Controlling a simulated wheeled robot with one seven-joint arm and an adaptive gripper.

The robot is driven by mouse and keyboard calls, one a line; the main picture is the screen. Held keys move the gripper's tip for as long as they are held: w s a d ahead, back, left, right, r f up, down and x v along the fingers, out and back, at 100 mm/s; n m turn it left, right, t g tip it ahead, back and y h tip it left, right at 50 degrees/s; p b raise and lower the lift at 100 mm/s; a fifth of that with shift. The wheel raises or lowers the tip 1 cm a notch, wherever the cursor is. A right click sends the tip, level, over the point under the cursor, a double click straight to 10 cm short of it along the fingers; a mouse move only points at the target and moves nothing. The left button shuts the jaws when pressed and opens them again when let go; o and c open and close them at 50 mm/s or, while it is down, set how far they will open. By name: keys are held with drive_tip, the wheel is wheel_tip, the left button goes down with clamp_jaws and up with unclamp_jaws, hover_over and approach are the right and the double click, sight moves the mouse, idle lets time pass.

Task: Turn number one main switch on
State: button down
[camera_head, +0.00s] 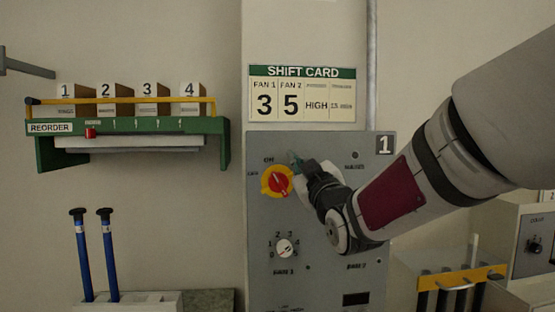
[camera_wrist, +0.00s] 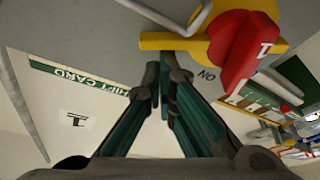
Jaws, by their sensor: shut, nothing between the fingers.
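The number one main switch (camera_head: 277,181) is a red knob on a yellow disc on the grey panel (camera_head: 325,270) marked 1. The ON label is above it and a small label is to its left. I cannot tell which label the knob points to. In the wrist view the red knob (camera_wrist: 243,45) is large at upper right, with a white mark and the ON label (camera_wrist: 207,75) beside it. My gripper (camera_head: 296,160) is just up and right of the switch, its green fingers shut and empty. In the wrist view its tips (camera_wrist: 160,70) are left of the knob; contact is unclear.
A thin grey bent rod (camera_wrist: 201,17) crosses the yellow part in the wrist view. Below the switch is the fan 1 dial (camera_head: 284,248). The shift card (camera_head: 303,94) hangs above the panel. A green reorder rack (camera_head: 130,127) is on the left wall.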

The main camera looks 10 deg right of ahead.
drive_tip(key=m+h+b, duration=0.1)
drive_tip(key=m+b, duration=0.1)
drive_tip(key=d+f+m+h+b, duration=0.1)
drive_tip(key=m+b, duration=0.1)
drive_tip(key=shift+d+f+t, duration=0.1)
drive_tip(key=shift+f+t, duration=0.05)
drive_tip(key=shift+t, duration=0.25)
